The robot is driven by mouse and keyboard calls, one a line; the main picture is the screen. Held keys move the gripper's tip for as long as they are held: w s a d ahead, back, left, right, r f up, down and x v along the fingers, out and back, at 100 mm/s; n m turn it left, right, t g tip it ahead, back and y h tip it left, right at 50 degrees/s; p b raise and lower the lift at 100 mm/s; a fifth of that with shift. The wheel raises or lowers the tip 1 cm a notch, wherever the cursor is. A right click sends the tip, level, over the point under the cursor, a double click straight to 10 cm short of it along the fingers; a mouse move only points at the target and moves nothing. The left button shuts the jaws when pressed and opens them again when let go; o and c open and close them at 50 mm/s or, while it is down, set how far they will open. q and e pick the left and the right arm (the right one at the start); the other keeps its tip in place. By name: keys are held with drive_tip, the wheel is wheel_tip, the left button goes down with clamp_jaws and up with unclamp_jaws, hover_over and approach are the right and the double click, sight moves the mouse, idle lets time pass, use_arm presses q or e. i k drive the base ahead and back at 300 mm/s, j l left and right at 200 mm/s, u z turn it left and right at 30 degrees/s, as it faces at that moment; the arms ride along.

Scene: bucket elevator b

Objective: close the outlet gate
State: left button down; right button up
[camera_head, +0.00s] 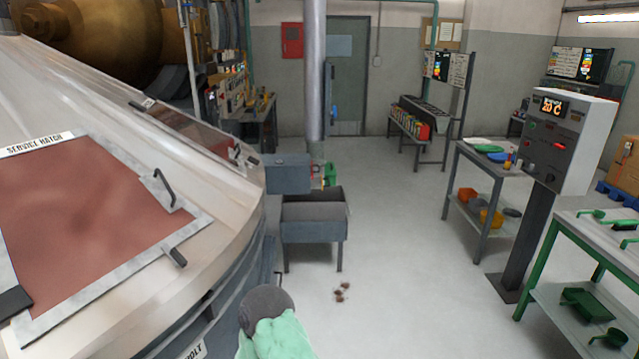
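A large pale metal machine fills the left side of the head view, with a red-brown service hatch (90,225) in its sloping cover. A grey box-shaped outlet (287,173) sticks out of its right side, above a grey open-topped bin on legs (314,218). A small green and red part (328,173) shows just right of the outlet, below the vertical pipe. I cannot tell which part is the outlet gate or whether it is open. Neither of my grippers is in view.
Small brown pieces (342,291) lie on the floor before the bin. A grey rounded object with mint-green cloth (272,335) is at the bottom edge. A control panel (560,140) and tables (480,190) stand at the right.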

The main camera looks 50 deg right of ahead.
sight(317, 182)
drive_tip(key=l+z, duration=0.25)
drive_tip(key=i+l+z, duration=0.3)
drive_tip(key=l+z, duration=0.25)
drive_tip(key=l, duration=0.2)
drive_tip(key=i+l, duration=0.25)
drive_tip(key=l, duration=0.25)
drive_tip(key=i+l+z, duration=0.1)
drive_tip(key=i+l, duration=0.2)
drive_tip(key=l, duration=0.2)
drive_tip(key=i+l, duration=0.3)
drive_tip(key=l, duration=0.2)
drive_tip(key=i+l+z, duration=0.15)
drive_tip(key=i+l, duration=0.15)
drive_tip(key=l, duration=0.2)
drive_tip(key=i+l, duration=0.3)
drive_tip(key=l, duration=0.15)
drive_tip(key=i+l, duration=0.45)
drive_tip(key=i, duration=0.7)
drive_tip(key=i+l, duration=0.1)
drive_tip(key=i, duration=0.65)
drive_tip(key=i+l, duration=0.15)
drive_tip(key=i, duration=0.65)
drive_tip(key=j+u, duration=0.05)
